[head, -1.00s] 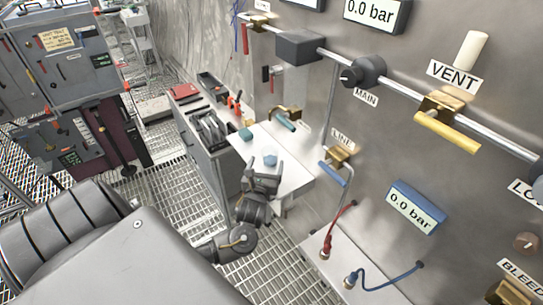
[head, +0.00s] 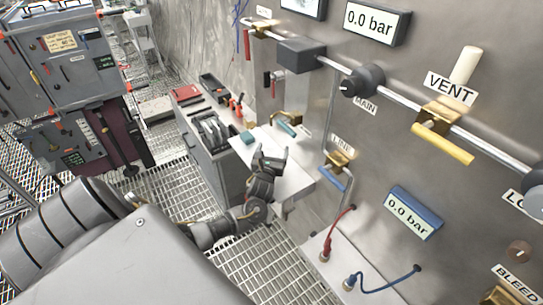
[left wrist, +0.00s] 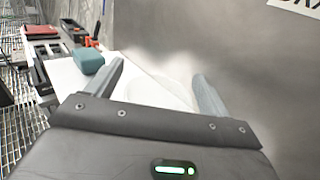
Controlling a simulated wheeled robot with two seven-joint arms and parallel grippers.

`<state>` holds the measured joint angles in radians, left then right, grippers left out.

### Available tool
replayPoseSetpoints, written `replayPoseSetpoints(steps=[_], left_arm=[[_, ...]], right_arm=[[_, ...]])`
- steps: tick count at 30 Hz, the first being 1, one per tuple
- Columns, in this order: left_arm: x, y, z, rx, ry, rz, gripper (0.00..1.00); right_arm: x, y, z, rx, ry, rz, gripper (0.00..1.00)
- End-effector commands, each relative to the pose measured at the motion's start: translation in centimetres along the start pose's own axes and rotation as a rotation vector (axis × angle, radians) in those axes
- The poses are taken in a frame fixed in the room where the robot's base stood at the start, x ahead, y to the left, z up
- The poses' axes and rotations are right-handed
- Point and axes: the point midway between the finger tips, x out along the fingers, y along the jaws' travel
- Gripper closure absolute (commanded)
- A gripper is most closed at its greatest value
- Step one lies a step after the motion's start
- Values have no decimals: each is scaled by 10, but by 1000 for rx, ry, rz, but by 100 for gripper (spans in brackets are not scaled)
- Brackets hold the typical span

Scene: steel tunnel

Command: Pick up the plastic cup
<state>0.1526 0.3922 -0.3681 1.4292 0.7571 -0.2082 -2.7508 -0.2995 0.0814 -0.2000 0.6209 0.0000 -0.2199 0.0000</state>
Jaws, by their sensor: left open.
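My left gripper (head: 271,158) is over the small white table (head: 298,180) beside the steel wall, its fingers open and apart. In the left wrist view the two fingers (left wrist: 158,88) stand on either side of a pale, see-through rounded shape (left wrist: 160,92), which looks like the plastic cup. It is blurred against the white top, so I cannot tell whether a finger touches it. In the head view my gripper hides that spot, and I cannot make out the cup there. My right gripper is not in view.
A teal block (left wrist: 88,61) lies on the table, left of the fingers. A grey cabinet (head: 212,150) with tools stands left of the table. The steel wall carries a pipe, yellow-handled valve (head: 443,143) and gauges to the right. Grating floor is open below.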

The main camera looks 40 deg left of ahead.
Motion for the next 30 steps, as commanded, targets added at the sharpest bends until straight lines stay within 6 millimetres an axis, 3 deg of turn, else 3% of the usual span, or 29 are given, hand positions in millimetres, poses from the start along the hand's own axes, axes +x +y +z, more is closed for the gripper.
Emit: replayPoseSetpoints(steps=[5, 15, 17, 25, 30], left_arm=[[0, 0, 0, 0, 0, 0, 22], [0, 0, 0, 0, 0, 0, 66], [0, 0, 0, 0, 0, 1, 71], [0, 0, 3, 0, 0, 1, 71], [0, 1, 13, 1, -1, 2, 71]], right_arm=[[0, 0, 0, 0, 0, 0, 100], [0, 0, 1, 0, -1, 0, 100], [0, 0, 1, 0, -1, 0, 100], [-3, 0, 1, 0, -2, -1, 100], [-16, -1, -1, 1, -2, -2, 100]])
